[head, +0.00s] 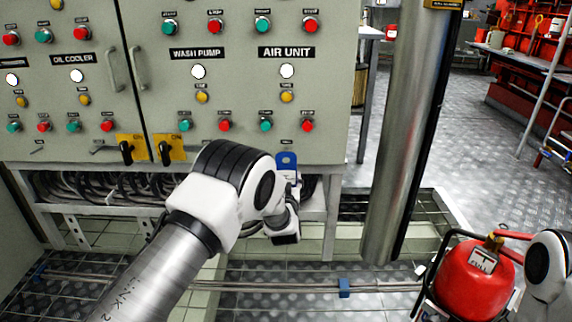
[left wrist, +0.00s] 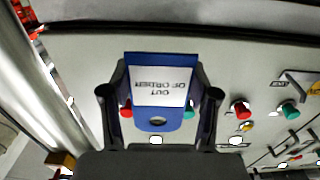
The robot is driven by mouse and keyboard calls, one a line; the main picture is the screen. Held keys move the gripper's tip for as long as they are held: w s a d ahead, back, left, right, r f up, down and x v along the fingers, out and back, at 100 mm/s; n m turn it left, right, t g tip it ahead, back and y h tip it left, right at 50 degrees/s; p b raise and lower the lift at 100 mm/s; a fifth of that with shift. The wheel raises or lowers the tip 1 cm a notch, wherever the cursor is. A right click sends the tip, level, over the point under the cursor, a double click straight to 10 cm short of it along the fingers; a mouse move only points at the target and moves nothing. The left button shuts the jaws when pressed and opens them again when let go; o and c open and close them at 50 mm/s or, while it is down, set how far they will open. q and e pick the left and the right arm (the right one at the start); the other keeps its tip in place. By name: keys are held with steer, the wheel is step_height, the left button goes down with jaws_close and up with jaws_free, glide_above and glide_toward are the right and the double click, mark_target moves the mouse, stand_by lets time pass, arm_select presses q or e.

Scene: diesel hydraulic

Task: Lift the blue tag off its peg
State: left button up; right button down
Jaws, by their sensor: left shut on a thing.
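The blue tag (head: 286,159) shows just above my left gripper (head: 288,178) in the head view, in front of the lower edge of the grey control cabinet, under the AIR UNIT column. In the left wrist view the blue tag (left wrist: 157,115) has a white label reading "OUT OF ORDER", upside down, and a hole near its lower edge in that view. The fingers of my left gripper (left wrist: 160,92) are shut on its two sides. I cannot make out a peg or tell whether the tag still touches one. My right gripper is out of view.
The grey cabinet (head: 235,120) carries several buttons, lamps and yellow-plated switches. A thick metal column (head: 405,130) stands right of my left gripper. A red extinguisher (head: 478,280) stands at lower right. Cables (head: 100,188) run under the cabinet.

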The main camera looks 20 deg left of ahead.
mark_target(286, 172)
arm_select(q)
steer(key=s+r+p, duration=0.2)
steer(key=p, duration=0.1)
steer(key=shift+s+d+r, duration=0.1)
steer(key=shift+d+r, duration=0.05)
steer(key=shift+d, duration=0.15)
steer(key=shift+s+d+r+p, duration=0.2)
steer(key=shift+s+r+p, duration=0.15)
steer(key=shift+s+p, duration=0.35)
steer(key=shift+r, duration=0.1)
steer(key=shift+s, duration=0.1)
